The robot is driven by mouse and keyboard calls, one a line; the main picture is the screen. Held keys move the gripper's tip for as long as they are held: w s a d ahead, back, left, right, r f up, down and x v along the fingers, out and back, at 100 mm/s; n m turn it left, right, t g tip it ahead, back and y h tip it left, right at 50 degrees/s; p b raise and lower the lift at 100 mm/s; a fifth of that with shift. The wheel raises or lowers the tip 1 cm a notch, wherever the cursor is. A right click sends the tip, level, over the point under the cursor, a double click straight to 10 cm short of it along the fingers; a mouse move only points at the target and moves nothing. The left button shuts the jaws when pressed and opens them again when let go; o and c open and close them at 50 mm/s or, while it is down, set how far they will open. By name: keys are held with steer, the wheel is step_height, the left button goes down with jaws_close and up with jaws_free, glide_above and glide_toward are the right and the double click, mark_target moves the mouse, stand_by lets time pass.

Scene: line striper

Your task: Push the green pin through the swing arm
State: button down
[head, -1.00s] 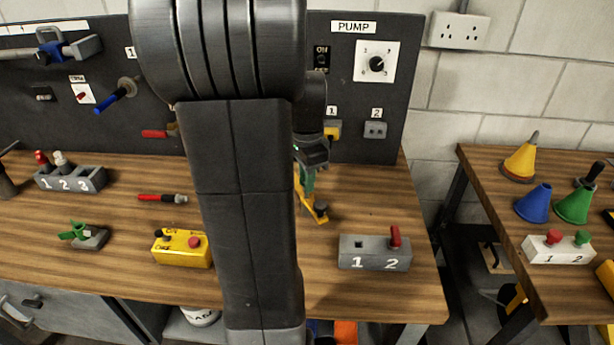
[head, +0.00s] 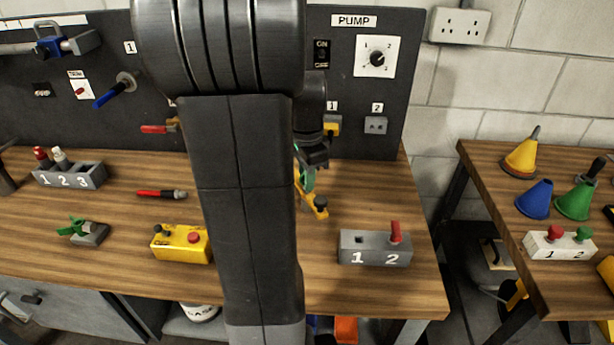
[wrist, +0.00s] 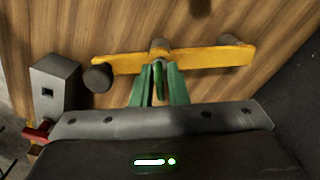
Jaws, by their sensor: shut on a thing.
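The yellow swing arm (wrist: 205,58) stretches across the wrist view, with a grey boss (wrist: 158,46) near its middle and a dark knob (wrist: 98,78) at its left end. In the head view the swing arm (head: 316,204) stands on the bench, partly hidden by my arm. My gripper (wrist: 158,72) has two green fingers, shut on the slim green pin (wrist: 158,84) between them. The pin points at the swing arm by the boss. Whether its tip has entered a hole cannot be told. In the head view my gripper (head: 307,178) is close beside the swing arm, mostly hidden.
A grey block marked 1 and 2 (head: 362,249) with a red peg stands right of the swing arm. A yellow box with buttons (head: 181,247) and a red pen-like tool (head: 162,194) lie to the left. The dark pump panel (head: 388,100) rises behind.

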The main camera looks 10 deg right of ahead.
steer(key=shift+f, duration=0.45)
steer(key=c, duration=1)
jaws_free()
steer(key=shift+r, duration=0.1)
steer(key=shift+r+p, duration=3)
steer(key=shift+r, duration=0.5)
steer(key=shift+f, duration=0.1)
step_height(320, 180, down, 7)
steer(key=b, duration=0.6)
